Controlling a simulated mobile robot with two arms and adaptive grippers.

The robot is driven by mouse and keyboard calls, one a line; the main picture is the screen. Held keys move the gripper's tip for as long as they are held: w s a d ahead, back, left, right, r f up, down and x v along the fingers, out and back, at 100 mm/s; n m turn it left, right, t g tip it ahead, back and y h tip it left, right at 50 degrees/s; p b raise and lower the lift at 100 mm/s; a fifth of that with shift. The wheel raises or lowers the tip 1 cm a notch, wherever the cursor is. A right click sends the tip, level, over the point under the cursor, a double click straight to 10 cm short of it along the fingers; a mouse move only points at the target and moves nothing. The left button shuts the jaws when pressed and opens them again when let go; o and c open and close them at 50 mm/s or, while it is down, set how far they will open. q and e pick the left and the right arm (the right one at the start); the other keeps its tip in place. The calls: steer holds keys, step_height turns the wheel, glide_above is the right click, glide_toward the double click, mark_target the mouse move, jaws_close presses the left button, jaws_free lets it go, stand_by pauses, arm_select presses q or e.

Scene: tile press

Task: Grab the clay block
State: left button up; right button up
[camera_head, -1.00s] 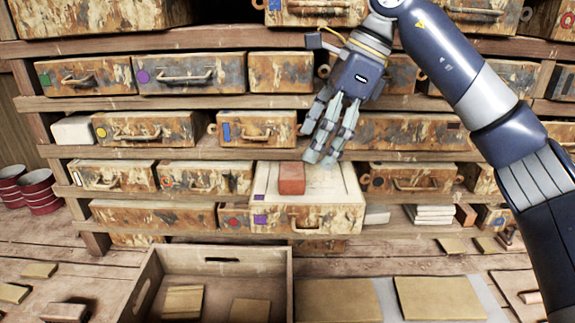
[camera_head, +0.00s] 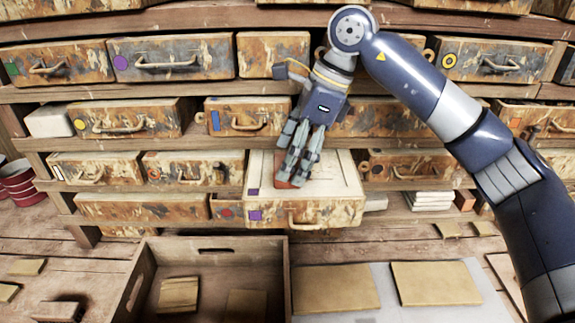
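The clay block (camera_head: 281,184) is a small reddish-brown block in the pulled-out drawer (camera_head: 340,190) with purple square marks. Only its left and lower edge shows; my fingers hide the rest. My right gripper (camera_head: 297,170) comes in from the right and points down over the block, its grey fingers reaching into the drawer. The fingers overlap the block in view, and I cannot tell whether they touch it or are closed on it. My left gripper is not in view.
Shelves of worn drawers with coloured marks surround the open drawer. Below stands a wooden crate (camera_head: 280,262) with clay-coloured slabs inside. Two flat tan slabs (camera_head: 435,284) lie to its right. Red tins (camera_head: 18,182) stand at the far left, white tiles (camera_head: 433,200) at the right.

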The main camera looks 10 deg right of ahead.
steer(key=shift+x, duration=1)
steer(key=c, duration=1.3)
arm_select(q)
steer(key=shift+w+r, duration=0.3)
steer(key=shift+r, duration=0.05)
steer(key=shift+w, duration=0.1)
arm_select(e)
steer(key=shift+r, duration=0.1)
